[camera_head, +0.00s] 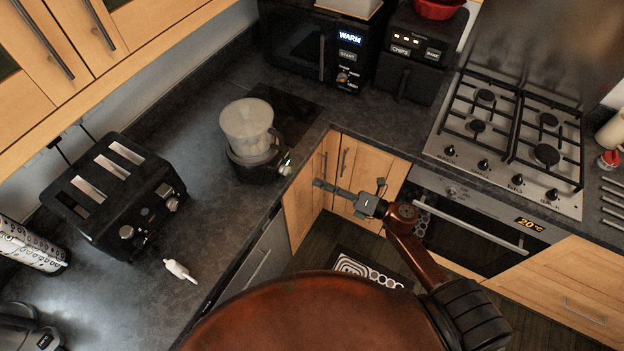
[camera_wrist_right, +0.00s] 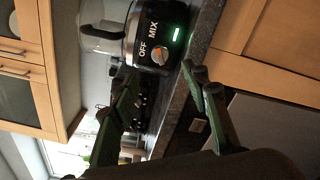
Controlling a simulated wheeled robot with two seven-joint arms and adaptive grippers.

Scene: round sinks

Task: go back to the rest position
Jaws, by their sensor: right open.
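My right gripper (camera_head: 350,184) is open and empty in the head view. It hangs in the air in front of the wooden corner cupboards, to the right of the worktop edge. Its two fingers also show spread apart in the right wrist view (camera_wrist_right: 157,72), with nothing between them. The blender (camera_head: 248,135) stands upright on the worktop, up and left of the gripper. In the right wrist view its base (camera_wrist_right: 157,35) appears sideways with a dial and a green light, beyond the fingertips. My left gripper is not in view.
The dark worktop (camera_head: 215,205) edge runs close to my right arm. A black toaster (camera_head: 115,190) and a small white object (camera_head: 179,270) lie on it at left. A gas hob (camera_head: 510,135) and oven (camera_head: 470,225) are at right. Open floor (camera_head: 322,240) lies below the gripper.

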